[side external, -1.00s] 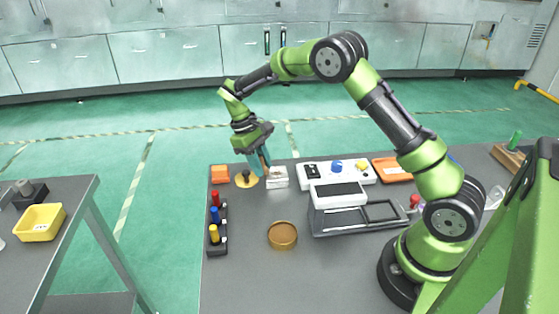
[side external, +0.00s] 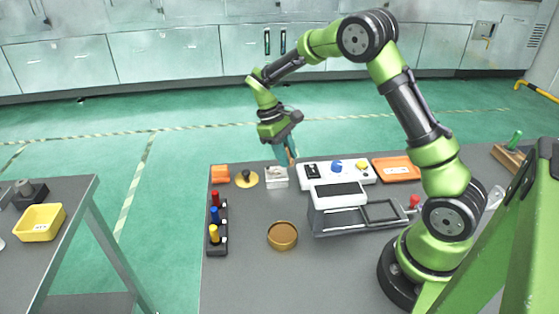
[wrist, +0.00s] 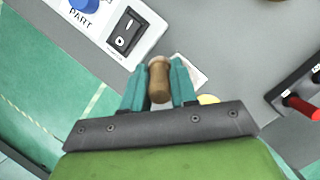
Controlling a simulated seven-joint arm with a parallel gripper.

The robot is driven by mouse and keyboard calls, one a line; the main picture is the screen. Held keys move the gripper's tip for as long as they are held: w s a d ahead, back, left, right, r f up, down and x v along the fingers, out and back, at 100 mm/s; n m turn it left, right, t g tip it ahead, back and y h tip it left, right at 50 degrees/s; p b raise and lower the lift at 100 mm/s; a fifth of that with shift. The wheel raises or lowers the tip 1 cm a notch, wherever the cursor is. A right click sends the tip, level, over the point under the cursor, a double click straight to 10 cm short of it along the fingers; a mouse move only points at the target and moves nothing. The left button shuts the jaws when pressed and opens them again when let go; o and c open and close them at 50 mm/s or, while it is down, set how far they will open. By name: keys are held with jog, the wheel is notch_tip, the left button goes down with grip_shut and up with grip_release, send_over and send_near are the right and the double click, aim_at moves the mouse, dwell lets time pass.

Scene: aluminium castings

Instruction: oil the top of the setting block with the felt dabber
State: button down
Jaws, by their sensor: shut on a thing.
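My gripper (side external: 287,154) is shut on the felt dabber, whose brown wooden handle (wrist: 158,80) stands between the two teal fingers in the wrist view. In the side view a little of the dabber (side external: 291,155) shows at the fingertips; its felt end cannot be made out. A small whitish block (side external: 276,179), which looks like the setting block, sits on the bench below and a little left of the gripper. The dabber appears raised clear of it. In the wrist view a pale corner of it (wrist: 190,72) shows behind the right finger, the rest hidden.
A white switch panel (side external: 325,180) stands right of the block. A yellow disc with a black knob (side external: 246,179) lies to its left. A rack of coloured handles (side external: 217,240), a round brown dish (side external: 282,236) and a grey fixture (side external: 330,222) stand nearer. The front bench is clear.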

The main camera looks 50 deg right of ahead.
aim_at(286, 147)
jog(key=shift+r, duration=2.75)
jog(key=shift+w+d+f, duration=0.4)
jog(key=shift+f, duration=0.05)
